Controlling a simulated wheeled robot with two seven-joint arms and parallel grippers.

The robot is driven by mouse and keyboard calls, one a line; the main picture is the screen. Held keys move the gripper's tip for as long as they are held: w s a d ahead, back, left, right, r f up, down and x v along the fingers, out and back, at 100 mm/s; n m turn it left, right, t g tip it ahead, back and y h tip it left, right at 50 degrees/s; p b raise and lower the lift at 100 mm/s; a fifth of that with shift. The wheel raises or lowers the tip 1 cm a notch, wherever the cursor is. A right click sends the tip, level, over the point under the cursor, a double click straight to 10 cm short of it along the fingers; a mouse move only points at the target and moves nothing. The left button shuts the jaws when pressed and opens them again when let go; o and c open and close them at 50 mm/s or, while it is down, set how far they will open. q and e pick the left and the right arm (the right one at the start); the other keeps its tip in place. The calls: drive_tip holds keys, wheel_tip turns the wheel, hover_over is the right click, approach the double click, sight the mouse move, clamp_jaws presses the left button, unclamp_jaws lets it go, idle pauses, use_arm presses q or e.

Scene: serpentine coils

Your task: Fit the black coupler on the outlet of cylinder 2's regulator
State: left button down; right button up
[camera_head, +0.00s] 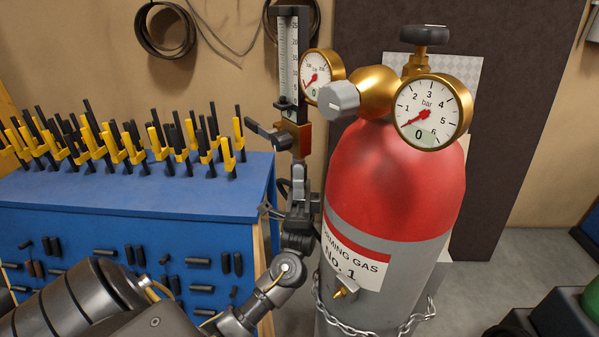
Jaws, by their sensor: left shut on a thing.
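My left gripper (299,172) points up, just left of a red-topped grey cylinder (400,185) whose label reads "FORMING GAS No. 1". The gripper is shut on a small dark piece (299,151) directly under the brass block (302,130) of the upright flow tube. I cannot tell whether this piece is the black coupler, or whether it touches the block. The brass regulator (377,92) on this cylinder has two gauges, both near 0, a grey knob and a black top handwheel. No cylinder marked 2 can be made out. My right gripper is not in view.
A blue bench (140,195) with several yellow-and-black clamps (105,145) stands at left. Black pieces line its front. A chain (375,325) loops around the cylinder. A green rounded thing (591,303) shows at the right edge. Bare floor (535,260) lies right of the cylinder.

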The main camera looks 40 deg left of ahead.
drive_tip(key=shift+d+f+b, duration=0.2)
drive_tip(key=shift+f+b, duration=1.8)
drive_tip(key=shift+b, duration=0.05)
